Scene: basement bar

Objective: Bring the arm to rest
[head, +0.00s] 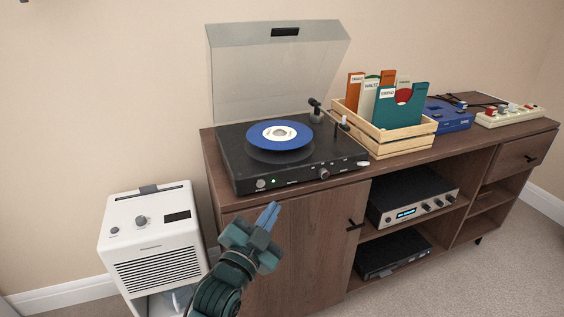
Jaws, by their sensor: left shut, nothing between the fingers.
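The turntable (235,160) stands on the wooden cabinet with its clear lid (275,75) raised. A blue record (262,133) with a pale label lies over the dark platter (265,155). The dark tonearm assembly (315,108) is at the deck's back right; the arm is too small to tell where its tip lies. A small green light shows on the front panel. My left gripper (268,214) is shut and empty, in front of the cabinet door and below the turntable's front edge, touching neither. My right gripper is not in view.
A wooden crate (385,148) of record sleeves stands close to the turntable's right. A blue device (449,119) and a cream device (510,116) lie farther right. An amplifier (412,196) sits on the shelf below. A white appliance (150,235) stands at the left.

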